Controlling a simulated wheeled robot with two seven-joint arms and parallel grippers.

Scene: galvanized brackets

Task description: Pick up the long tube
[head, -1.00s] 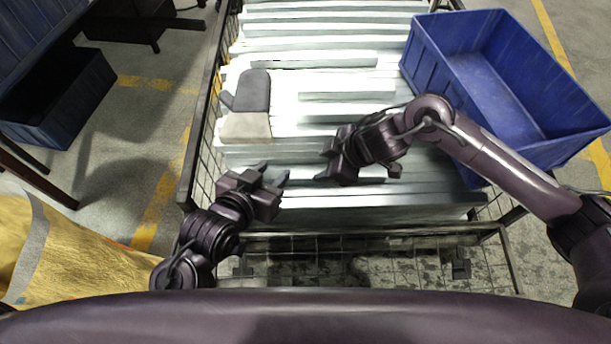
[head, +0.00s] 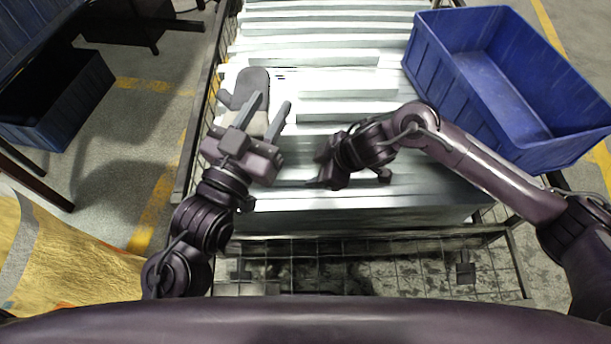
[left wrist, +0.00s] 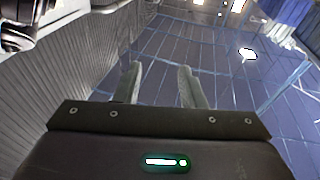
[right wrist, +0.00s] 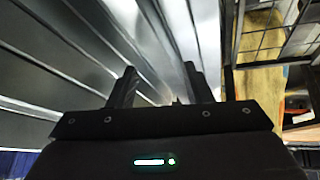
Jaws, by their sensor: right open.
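Long galvanized metal pieces (head: 320,58) lie side by side across the wire cart; they also show in the right wrist view (right wrist: 60,60). I cannot tell which of them is the long tube. My left gripper (head: 268,106) is open and empty above the left part of the pieces, its fingers pointing away from me; in the left wrist view its fingers (left wrist: 160,82) are apart against the ceiling. My right gripper (head: 320,168) is open over the near pieces, fingers towards the left; its fingers (right wrist: 158,85) are apart in the right wrist view.
A grey and beige object (head: 252,82) lies on the pieces, partly hidden by my left gripper. A blue bin (head: 510,85) stands at the right. The cart's mesh wall (head: 200,110) runs along the left. Yellow material (head: 70,255) is at the lower left.

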